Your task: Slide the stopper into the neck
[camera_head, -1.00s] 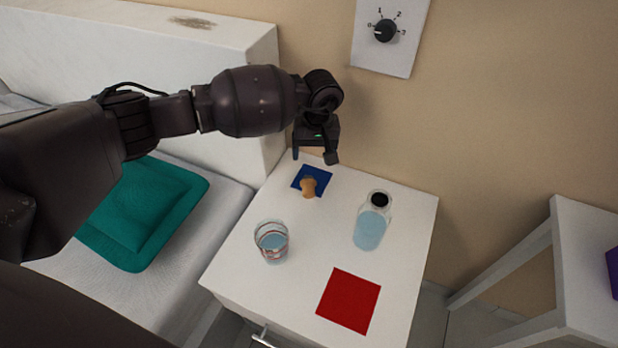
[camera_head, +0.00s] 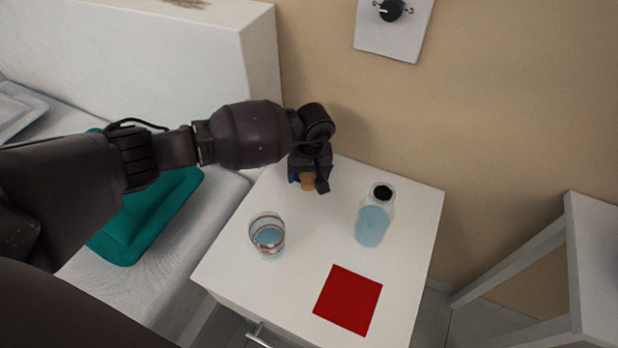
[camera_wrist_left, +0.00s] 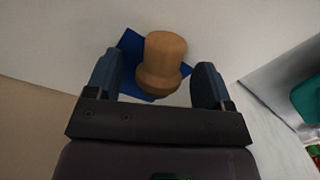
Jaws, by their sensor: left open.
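The stopper (camera_head: 308,181) is a tan cork-like piece on the blue square (camera_head: 293,173) at the back left of the white nightstand. The left wrist view shows the stopper (camera_wrist_left: 162,62) between the two fingers of my left gripper (camera_wrist_left: 157,82), with a gap on each side. My left gripper (camera_head: 310,183) is open and hides part of the stopper and the square in the head view. The bottle (camera_head: 373,217), clear with bluish liquid and a dark round neck opening, stands upright to the right. My right gripper is not in view.
A glass (camera_head: 267,236) with liquid stands at the nightstand's left. A red square (camera_head: 348,299) lies at the front. The wall with a dial plate (camera_head: 395,28) is behind. A bed with a teal cushion (camera_head: 150,215) is left, a white table (camera_head: 592,250) right.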

